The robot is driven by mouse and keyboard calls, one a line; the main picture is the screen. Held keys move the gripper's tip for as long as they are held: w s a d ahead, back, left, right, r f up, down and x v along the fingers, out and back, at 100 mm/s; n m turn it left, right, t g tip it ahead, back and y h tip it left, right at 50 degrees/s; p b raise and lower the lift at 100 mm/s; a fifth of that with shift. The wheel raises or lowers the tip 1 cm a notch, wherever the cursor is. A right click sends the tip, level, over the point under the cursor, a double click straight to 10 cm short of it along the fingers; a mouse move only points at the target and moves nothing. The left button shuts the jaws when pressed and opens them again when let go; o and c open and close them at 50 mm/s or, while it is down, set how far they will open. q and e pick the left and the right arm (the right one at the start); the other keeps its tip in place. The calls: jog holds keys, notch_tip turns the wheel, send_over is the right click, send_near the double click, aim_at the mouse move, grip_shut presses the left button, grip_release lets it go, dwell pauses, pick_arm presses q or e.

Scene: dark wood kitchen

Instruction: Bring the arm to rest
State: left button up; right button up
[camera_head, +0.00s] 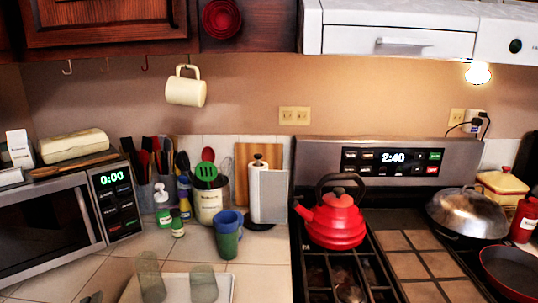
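The task names no object besides the arm. A cream mug (185,91) hangs from a hook under the wall cabinet. A red kettle (335,222) stands on the stove.
A microwave (45,230) stands at the left. Blue and green cups (228,240), a utensil crock (209,205) and a paper-towel holder (268,196) stand on the tiled counter. Two translucent greenish shapes (150,278) show by a white tray (226,290). A pan (510,270) is at right.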

pick_arm(q)
jog(key=s+d+f+n+g+h, duration=0.35)
jog(key=s+d+f+g, duration=0.25)
jog(key=s+f, duration=0.4)
jog(key=s+d+f+n+g+h, duration=0.3)
jog(key=s+d+f+n+g, duration=0.2)
jog(key=s+d+f+g, duration=0.5)
jog(key=s+a+f+t, duration=0.1)
jog(key=s+a+f, duration=0.1)
jog(key=f, duration=1)
jog(key=s+a+f+t, duration=0.1)
jog(key=f, duration=1.1)
jog(key=s+a+f+g, duration=0.1)
jog(key=s+a+f, duration=0.2)
jog(key=s+f, duration=1.3)
jog(key=shift+s+a+m, duration=0.15)
jog(key=shift+s+m, duration=0.2)
jog(key=shift+s, duration=0.1)
